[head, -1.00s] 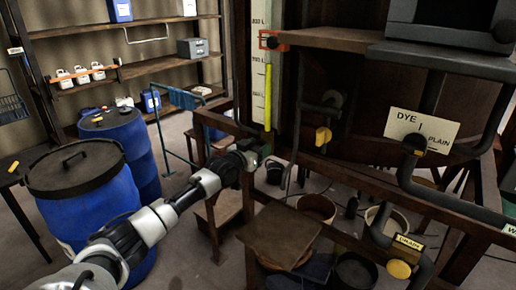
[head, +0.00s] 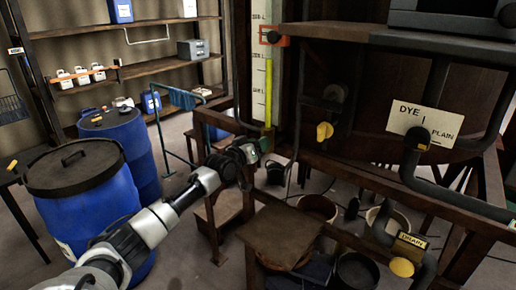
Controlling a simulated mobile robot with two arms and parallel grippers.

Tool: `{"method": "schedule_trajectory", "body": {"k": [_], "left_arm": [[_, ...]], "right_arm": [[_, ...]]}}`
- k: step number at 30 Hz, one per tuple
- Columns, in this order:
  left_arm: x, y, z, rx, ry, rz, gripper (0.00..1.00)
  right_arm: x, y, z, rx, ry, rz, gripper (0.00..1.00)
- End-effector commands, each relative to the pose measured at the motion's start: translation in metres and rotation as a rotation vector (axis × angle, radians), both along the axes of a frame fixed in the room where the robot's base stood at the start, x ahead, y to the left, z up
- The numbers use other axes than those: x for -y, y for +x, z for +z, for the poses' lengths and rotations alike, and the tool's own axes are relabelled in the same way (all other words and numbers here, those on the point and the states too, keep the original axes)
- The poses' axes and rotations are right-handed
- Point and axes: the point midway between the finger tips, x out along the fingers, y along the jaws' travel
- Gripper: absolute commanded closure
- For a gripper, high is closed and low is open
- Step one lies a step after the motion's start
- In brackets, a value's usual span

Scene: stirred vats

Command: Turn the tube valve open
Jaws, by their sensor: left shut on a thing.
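The gauge tube (head: 268,95) stands upright beside a marked white scale, with yellow liquid in its lower part. My left gripper (head: 257,152) is at the foot of the tube, shut on the tube valve. The jaws and wrist hide most of the valve; a small green part (head: 264,144) shows beside them. I cannot make out the handle's angle. My right gripper is not in view.
A yellow knob (head: 324,131), a DYE/PLAIN sign (head: 424,124) with a black knob, and a DRAIN knob (head: 401,267) are at the right. Blue barrels (head: 95,205) stand at the left. A wooden stand (head: 277,237) and buckets are below.

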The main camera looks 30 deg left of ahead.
Motion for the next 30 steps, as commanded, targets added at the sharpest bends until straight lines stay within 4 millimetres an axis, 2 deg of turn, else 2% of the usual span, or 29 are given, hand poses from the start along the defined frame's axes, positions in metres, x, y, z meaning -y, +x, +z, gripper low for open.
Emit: {"method": "schedule_trajectory", "body": {"k": [12, 30], "left_arm": [[-0.001, 0.0, -0.003, -0.032, -0.401, 0.0, 0.77], [-0.003, 0.0, -0.005, -0.075, -0.939, 0.0, 0.77]], "right_arm": [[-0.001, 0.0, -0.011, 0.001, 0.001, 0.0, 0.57], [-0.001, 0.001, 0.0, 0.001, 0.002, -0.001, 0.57]]}}
